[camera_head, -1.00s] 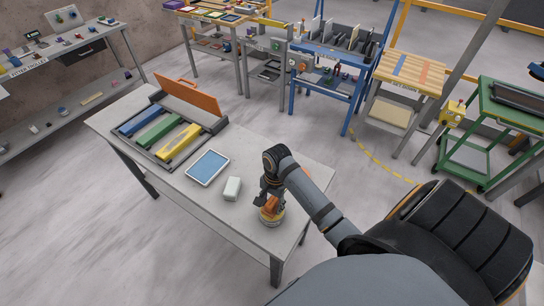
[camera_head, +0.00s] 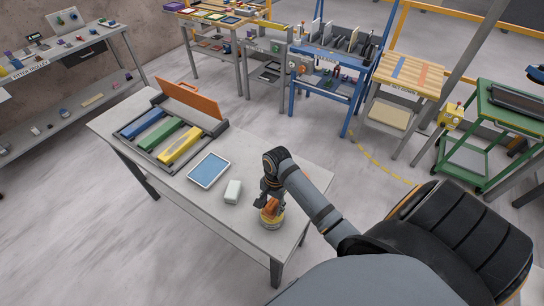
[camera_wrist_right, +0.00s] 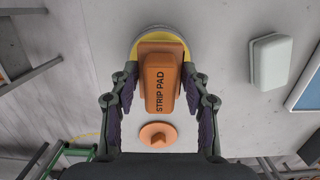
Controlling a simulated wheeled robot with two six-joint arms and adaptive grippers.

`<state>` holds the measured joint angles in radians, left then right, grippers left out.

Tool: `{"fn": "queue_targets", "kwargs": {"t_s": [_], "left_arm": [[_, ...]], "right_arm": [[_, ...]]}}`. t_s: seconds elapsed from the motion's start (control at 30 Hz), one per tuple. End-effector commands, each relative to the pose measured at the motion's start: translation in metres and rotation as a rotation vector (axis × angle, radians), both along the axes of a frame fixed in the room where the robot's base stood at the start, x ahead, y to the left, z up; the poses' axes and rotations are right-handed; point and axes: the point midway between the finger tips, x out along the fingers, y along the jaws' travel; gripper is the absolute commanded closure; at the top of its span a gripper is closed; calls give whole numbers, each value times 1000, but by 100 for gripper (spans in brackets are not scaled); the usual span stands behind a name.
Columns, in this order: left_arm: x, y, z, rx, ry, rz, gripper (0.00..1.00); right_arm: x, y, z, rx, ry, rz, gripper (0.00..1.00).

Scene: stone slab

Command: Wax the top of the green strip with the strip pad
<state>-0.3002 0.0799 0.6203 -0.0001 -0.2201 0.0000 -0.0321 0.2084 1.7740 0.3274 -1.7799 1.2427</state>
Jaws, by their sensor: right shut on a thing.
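The green strip (camera_head: 161,134) lies between a blue strip (camera_head: 142,123) and a yellow strip (camera_head: 180,145) in an open grey case (camera_head: 212,137) on the table. The orange strip pad (camera_wrist_right: 160,83) is between the fingers of my right gripper (camera_wrist_right: 161,100), which is shut on it. The right gripper also shows in the head view (camera_head: 268,200), near the table's front right corner, away from the strips. The pad is over a round yellow-rimmed tin (camera_wrist_right: 140,48); I cannot tell whether its hidden underside touches it. My left gripper is out of view.
A white block (camera_head: 233,191) and a blue-topped tray (camera_head: 209,170) lie between the gripper and the case. The case's orange lid (camera_head: 190,96) stands open at the back. An orange disc with a knob (camera_wrist_right: 158,134) lies close to the gripper. Other benches stand behind.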

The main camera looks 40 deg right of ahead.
Motion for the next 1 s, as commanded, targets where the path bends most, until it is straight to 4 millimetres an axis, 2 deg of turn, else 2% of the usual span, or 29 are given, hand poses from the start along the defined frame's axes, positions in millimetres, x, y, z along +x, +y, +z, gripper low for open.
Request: {"fn": "queue_targets", "kwargs": {"t_s": [0.03, 0.1, 0.17, 0.6, 1.0], "left_arm": [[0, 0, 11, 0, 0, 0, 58], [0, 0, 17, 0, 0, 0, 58], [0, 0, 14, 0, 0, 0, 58], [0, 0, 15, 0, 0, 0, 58], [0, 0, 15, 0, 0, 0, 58]], "right_arm": [[0, 0, 9, 0, 0, 0, 79], [0, 0, 14, 0, 0, 0, 79], [1, 0, 15, -1, -3, 1, 79], [1, 0, 54, -1, -3, 1, 79], [1, 0, 56, -1, -3, 0, 79]]}}
